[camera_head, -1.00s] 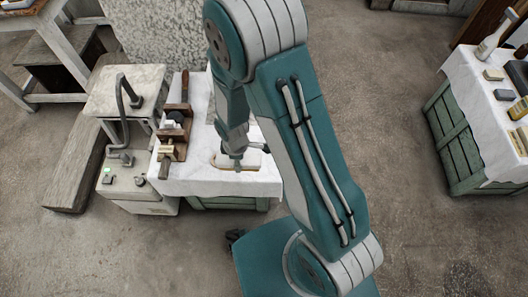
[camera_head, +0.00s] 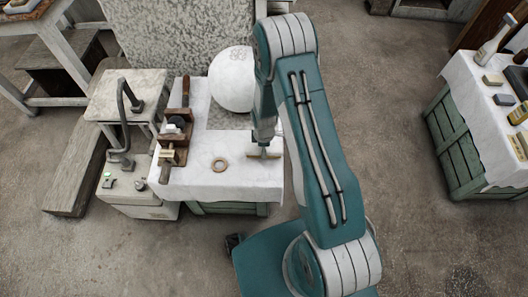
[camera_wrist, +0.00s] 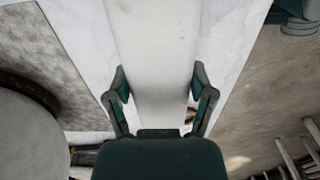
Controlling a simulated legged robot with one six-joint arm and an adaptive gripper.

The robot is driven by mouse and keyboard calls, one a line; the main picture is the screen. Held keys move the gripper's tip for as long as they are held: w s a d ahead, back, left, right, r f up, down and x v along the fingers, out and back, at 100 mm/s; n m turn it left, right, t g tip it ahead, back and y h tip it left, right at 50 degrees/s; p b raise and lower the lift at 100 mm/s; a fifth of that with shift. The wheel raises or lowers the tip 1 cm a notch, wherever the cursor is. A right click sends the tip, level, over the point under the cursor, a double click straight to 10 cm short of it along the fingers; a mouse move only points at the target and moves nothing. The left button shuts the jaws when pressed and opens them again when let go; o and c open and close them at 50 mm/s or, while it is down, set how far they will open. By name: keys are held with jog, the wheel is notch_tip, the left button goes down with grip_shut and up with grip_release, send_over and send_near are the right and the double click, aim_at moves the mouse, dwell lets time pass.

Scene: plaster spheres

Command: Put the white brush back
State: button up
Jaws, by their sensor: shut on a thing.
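The white brush (camera_head: 272,153) is a pale, flat block in my gripper (camera_head: 263,150), over the right front part of the white-covered table (camera_head: 200,182). In the wrist view, its broad pale face (camera_wrist: 155,55) runs between the two fingers of my gripper (camera_wrist: 160,98), which are shut on it. I cannot tell whether the brush touches the cloth. My arm hides part of the table's right side.
A large white sphere (camera_head: 232,80) stands at the table's back. A brown ring (camera_head: 220,164) lies left of the brush. A wooden clamp-like tool (camera_head: 174,140) lies at the left edge. Another table (camera_head: 470,110) with several small items stands far right.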

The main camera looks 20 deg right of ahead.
jog(key=shift+d+f, duration=0.1)
jog(key=shift+f, duration=1.4)
jog(key=o, duration=1.2)
jog(key=shift+c, duration=0.2)
